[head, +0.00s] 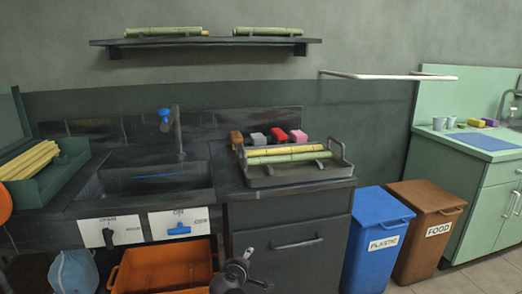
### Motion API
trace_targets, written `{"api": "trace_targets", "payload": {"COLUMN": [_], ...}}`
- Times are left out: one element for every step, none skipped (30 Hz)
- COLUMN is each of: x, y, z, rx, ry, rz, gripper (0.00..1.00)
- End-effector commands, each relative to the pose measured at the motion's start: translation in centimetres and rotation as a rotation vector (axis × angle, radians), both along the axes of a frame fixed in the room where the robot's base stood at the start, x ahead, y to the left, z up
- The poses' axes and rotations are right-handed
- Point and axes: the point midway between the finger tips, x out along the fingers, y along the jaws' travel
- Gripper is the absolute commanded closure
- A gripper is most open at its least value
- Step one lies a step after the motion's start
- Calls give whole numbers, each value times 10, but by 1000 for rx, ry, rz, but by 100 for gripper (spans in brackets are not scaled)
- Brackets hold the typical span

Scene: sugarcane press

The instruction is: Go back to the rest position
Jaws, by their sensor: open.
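My gripper (258,268) shows at the bottom edge, dark grey, in front of the black drawer cabinet (290,236). Its fingers are spread and nothing is seen between them. The rest of my arm is mostly below the picture. The metal tray (338,172) stands on the counter above and beyond the gripper, apart from it. Yellow and green cane pieces (285,153) lie across the tray.
A black sink (155,180) is left of the tray, above a panel with a black lever and a blue handle (179,229). An orange crate (160,268) sits below. Blue (376,225) and brown (428,205) bins stand right. A shelf (205,43) hangs above.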

Motion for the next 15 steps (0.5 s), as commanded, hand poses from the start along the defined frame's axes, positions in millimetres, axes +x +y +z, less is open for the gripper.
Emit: {"api": "trace_targets", "payload": {"x": [1,0,-1,-2,-3,-5,-8,-10,-13,-16,-19,-23,-27,-30,-35], "y": [-20,-30,-43,-53,-62,-75,-83,-92,-102,-110,-118,-127,-134,-141,-148], "z": [-7,-12,-18,-22,-27,-33,-38,-42,-48,-53,-57,-63,-67,-71,-76], "rx": [39,63,96,122,147,179,204,229,262,288,313,348,373,398,432], "ry": [35,57,87,110,132,161,184,207,237,260,283,314,337,360,392], "rz": [-57,-90,-134,-168,-199,-243,-275,-306,-347,-379,-409,-449,-478,-508,-545], "gripper": [41,41,41,41,41,41,41,41,41,41,41,41,41,41,41]}}
